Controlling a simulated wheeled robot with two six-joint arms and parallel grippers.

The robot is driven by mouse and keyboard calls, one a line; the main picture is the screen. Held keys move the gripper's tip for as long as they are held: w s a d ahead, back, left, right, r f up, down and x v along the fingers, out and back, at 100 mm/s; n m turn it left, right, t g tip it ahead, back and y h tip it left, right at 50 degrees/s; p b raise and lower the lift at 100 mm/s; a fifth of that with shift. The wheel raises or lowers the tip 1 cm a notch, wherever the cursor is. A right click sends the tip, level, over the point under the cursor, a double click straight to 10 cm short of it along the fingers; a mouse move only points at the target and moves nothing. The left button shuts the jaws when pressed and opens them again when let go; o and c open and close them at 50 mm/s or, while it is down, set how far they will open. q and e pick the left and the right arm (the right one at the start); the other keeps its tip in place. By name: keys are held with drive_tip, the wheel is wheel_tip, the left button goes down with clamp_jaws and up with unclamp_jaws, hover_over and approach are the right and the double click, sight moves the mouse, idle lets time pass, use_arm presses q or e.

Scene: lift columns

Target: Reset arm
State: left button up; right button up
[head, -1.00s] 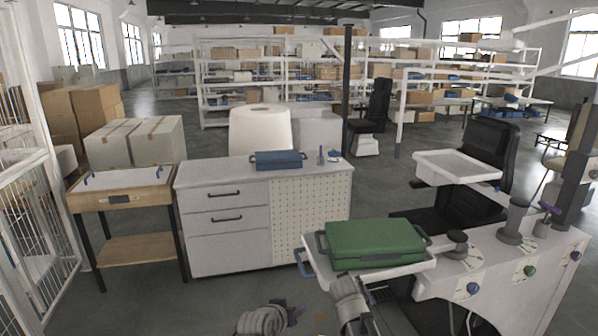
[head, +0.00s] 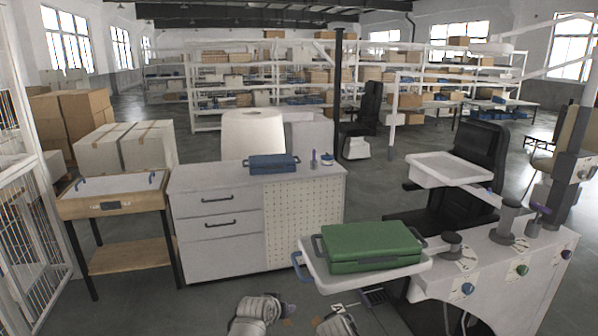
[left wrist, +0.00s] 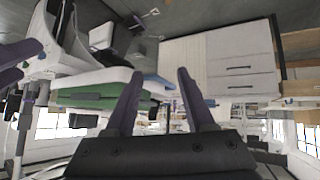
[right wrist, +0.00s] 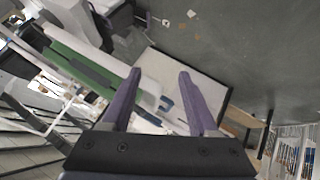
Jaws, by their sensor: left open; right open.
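My left arm shows at the bottom of the head view, and its gripper (head: 288,309) sits low in front of the white cabinet. In the left wrist view the two purple fingers of my left gripper (left wrist: 158,80) stand apart with nothing between them. My right arm's grey end shows at the bottom of the head view, but its fingers are hard to make out there. In the right wrist view the fingers of my right gripper (right wrist: 160,82) are apart and empty. A green case (head: 370,245) lies on a white tray (head: 330,283) to the right, clear of both grippers.
A white cabinet (head: 220,240) with a blue case (head: 273,163) on top stands ahead. A wooden side table (head: 113,206) is at left, beside a wire cage (head: 30,220). A white console with knobs (head: 500,275) is at right. The floor in front of the cabinet is open.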

use_arm(q)
drive_tip(key=shift+w+a+f+m+g+y+p, duration=0.2)
drive_tip(key=shift+w+a+m+g+y+p, duration=0.1)
drive_tip(key=shift+g+y+p, duration=0.1)
use_arm(e)
drive_tip(key=shift+s+a+n+g, duration=0.15)
drive_tip(key=shift+a+n+g, duration=0.15)
drive_tip(key=shift+a, duration=1)
drive_tip(key=shift+a, duration=0.1)
use_arm(q)
drive_tip(key=s+f+g+y, duration=0.1)
drive_tip(key=s+g, duration=0.3)
drive_tip(key=s, duration=0.7)
drive_tip(key=s+f+m+g+y, duration=0.1)
drive_tip(key=s+f+g, duration=0.3)
drive_tip(key=s, duration=0.8)
drive_tip(key=shift+s+a+f+m+g+y, duration=0.25)
drive_tip(key=shift+a+m+g+y, duration=0.1)
drive_tip(key=shift+y, duration=0.25)
use_arm(e)
drive_tip(key=s+a+f+g, duration=0.1)
drive_tip(key=s+g, duration=0.3)
drive_tip(key=s, duration=0.4)
drive_tip(key=s+a+f+m+g+y, duration=0.1)
drive_tip(key=s+f+g, duration=0.3)
drive_tip(key=s, duration=0.4)
drive_tip(key=shift+s+a+f+m, duration=0.15)
drive_tip(key=shift+f+m, duration=0.1)
drive_tip(key=shift+m, duration=0.05)
